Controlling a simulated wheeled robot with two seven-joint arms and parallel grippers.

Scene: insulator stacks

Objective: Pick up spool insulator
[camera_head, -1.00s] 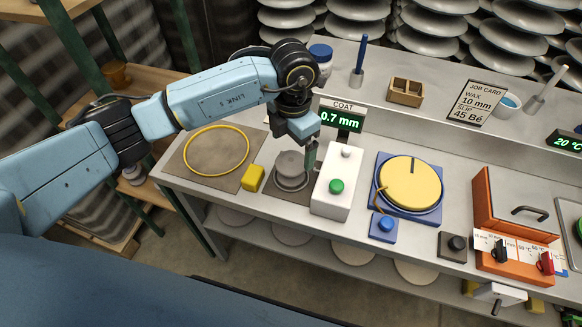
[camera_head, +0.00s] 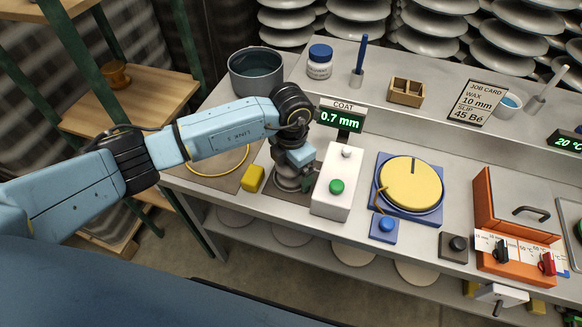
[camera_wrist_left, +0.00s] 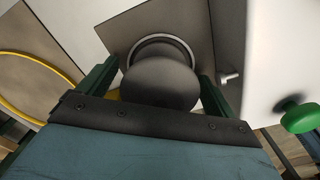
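A grey, round-topped piece, which looks like the spool insulator (camera_head: 286,178), stands on a dark square plate left of the white coat gauge. My left gripper (camera_head: 299,183) is low over it in the head view and hides part of it. In the left wrist view the insulator (camera_wrist_left: 160,80) stands between the two green fingers of my left gripper (camera_wrist_left: 157,85), with gaps at both sides. The fingers are spread and I see no contact. A pale ring shows around its far side. My right gripper is not in view.
The white gauge box (camera_head: 334,190) with a green button stands close on the right. A yellow block (camera_head: 252,178) is close on the left, beside a yellow ring (camera_head: 232,165) on a mat. A dark pot (camera_head: 256,75) and jar (camera_head: 319,62) stand behind the arm.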

